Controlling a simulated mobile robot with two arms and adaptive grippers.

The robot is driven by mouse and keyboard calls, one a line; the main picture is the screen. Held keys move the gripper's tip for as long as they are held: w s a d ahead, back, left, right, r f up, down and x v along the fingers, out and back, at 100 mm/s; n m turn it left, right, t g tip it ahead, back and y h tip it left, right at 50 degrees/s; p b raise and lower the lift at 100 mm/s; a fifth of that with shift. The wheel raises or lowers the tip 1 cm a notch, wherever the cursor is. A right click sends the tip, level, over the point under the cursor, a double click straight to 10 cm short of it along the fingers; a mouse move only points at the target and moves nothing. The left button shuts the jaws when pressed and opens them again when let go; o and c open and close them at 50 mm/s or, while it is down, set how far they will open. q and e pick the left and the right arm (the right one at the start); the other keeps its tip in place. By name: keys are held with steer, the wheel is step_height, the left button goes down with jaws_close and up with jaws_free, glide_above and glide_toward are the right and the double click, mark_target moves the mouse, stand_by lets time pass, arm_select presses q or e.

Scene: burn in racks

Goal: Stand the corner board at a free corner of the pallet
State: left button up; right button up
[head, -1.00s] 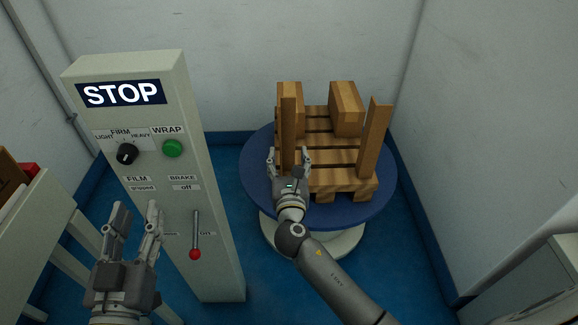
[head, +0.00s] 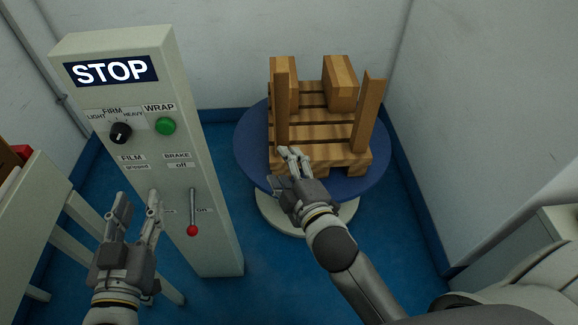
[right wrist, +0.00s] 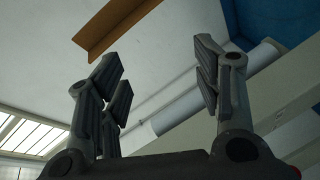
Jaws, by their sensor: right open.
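The wooden pallet (head: 310,159) sits on the blue turntable and carries two boxes. One brown corner board (head: 282,108) stands upright at its front left corner; another corner board (head: 368,117) stands at its front right corner. My right gripper (head: 294,151) is open and empty, just in front of the left board's foot; whether a finger touches the board or pallet I cannot tell. In the right wrist view its fingers (right wrist: 165,75) are spread, with a brown angled board (right wrist: 112,27) beyond and apart from them. My left gripper (head: 138,195) is open and empty in front of the control column.
The grey control column (head: 205,215) with STOP sign, knob, green button and red-tipped lever stands left of the blue turntable (head: 250,165). A pale table (head: 28,215) is at the left edge. Walls close in behind and at right. Blue floor is clear between column and turntable.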

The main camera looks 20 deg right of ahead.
steer(key=s+a+r+m+t+y, duration=0.1)
steer(key=s+r+m+y, duration=0.2)
steer(key=m, duration=0.8)
step_height(320, 180, up, 4)
steer(key=shift+s, duration=1.25)
steer(key=shift+a, duration=0.1)
